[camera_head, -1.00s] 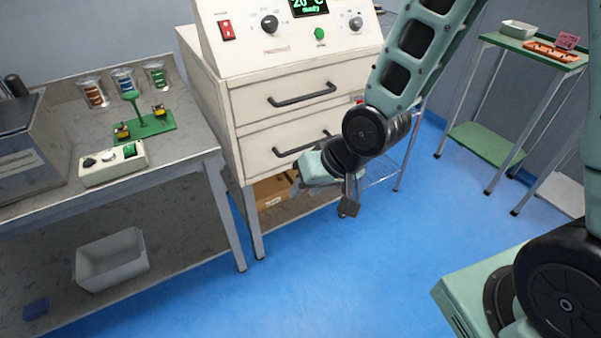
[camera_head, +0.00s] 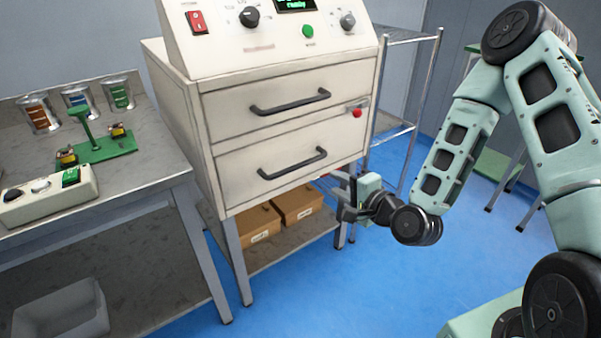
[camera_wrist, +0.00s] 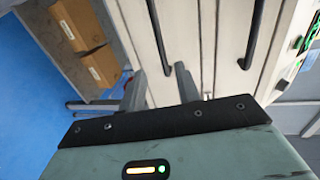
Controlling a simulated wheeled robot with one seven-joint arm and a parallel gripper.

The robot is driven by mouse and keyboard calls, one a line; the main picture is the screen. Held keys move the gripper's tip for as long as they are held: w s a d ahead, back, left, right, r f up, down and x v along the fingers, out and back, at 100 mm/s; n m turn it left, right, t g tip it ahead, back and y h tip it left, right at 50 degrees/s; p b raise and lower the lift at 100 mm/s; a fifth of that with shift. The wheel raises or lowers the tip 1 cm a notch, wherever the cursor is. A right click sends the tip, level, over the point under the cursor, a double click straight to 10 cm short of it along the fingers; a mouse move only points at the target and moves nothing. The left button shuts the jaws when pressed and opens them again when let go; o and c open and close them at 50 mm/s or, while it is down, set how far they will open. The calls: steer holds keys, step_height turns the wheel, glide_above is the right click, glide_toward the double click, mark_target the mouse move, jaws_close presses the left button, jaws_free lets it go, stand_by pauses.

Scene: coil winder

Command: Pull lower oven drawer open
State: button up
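The lower oven drawer (camera_head: 250,175) is shut, flush with the cream oven front. Its dark bar handle (camera_head: 292,163) is fully visible in the head view. In the wrist view the lower handle (camera_wrist: 157,35) runs down to between the fingertips in the picture. My gripper (camera_head: 341,196) is at the oven's lower right, right of and below the handle, and apart from it. In the wrist view my gripper (camera_wrist: 160,78) has its two fingers spread with nothing held.
The upper drawer (camera_head: 235,105) is shut, with its own handle (camera_head: 290,102). A red knob (camera_head: 357,113) sits at its right. Cardboard boxes (camera_head: 299,203) stand on the shelf below. A workbench (camera_head: 150,200) is at left, a wire rack (camera_head: 398,130) at right. Blue floor in front is clear.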

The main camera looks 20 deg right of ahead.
mark_target(302, 166)
steer(key=b+x, duration=0.5)
steer(key=x, duration=1.1)
steer(key=shift+a+b, duration=0.15)
steer(key=shift+b, duration=0.2)
steer(key=shift+c, duration=0.3)
jaws_close()
